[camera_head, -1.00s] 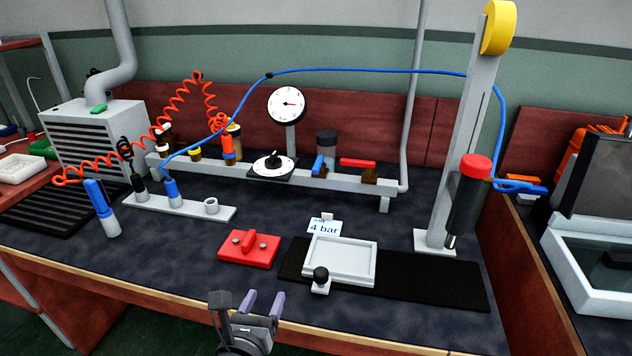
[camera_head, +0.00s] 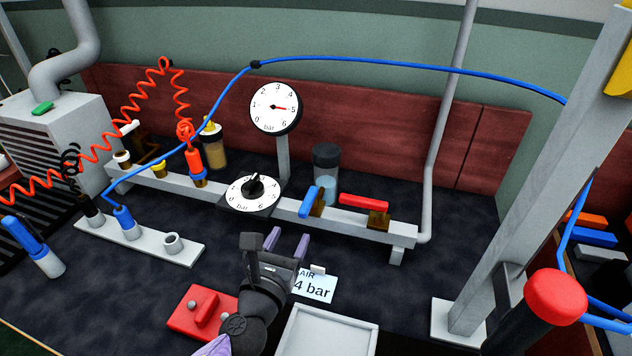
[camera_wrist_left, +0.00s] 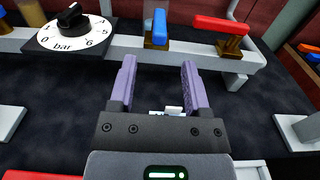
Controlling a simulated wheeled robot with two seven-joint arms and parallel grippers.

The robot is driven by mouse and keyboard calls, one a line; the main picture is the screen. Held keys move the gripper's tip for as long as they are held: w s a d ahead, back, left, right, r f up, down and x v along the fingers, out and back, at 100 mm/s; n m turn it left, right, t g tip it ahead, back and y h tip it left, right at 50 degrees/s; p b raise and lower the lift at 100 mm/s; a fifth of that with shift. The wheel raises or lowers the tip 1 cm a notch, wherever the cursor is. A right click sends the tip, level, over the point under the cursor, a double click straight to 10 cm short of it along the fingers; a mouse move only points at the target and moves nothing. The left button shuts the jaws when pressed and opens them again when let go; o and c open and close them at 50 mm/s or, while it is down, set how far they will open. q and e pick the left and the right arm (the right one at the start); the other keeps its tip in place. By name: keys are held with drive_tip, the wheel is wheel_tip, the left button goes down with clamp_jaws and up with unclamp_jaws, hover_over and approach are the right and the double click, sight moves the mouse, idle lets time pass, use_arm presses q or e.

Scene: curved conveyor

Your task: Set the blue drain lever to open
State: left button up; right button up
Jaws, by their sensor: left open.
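The blue drain lever (camera_head: 309,201) sits on a brass valve on the grey rail (camera_head: 350,221), below the clear water bowl. In the head view it is tilted, running from lower left to upper right. It also shows in the left wrist view (camera_wrist_left: 160,25), beyond the fingertips and pointing away. My left gripper (camera_head: 288,242) is open and empty, in front of the rail and short of the lever. In the left wrist view its two purple fingers (camera_wrist_left: 158,75) stand apart with nothing between them. My right gripper is not in view.
A red lever (camera_head: 363,200) lies along the rail to the right. A pressure dial knob (camera_head: 253,188) is to the left, with a gauge (camera_head: 275,107) behind. A "4 bar" card (camera_head: 315,287) and a white tray (camera_head: 330,335) are near my gripper. A blue hose (camera_head: 400,67) arches overhead.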

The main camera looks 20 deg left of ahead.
sight(306, 204)
use_arm(q)
drive_tip(key=w+b, duration=0.2)
drive_tip(key=w, duration=0.6)
drive_tip(key=shift+w+d, duration=0.15)
drive_tip(key=shift+w, duration=0.55)
drive_tip(key=shift+r, duration=0.1)
clamp_jaws()
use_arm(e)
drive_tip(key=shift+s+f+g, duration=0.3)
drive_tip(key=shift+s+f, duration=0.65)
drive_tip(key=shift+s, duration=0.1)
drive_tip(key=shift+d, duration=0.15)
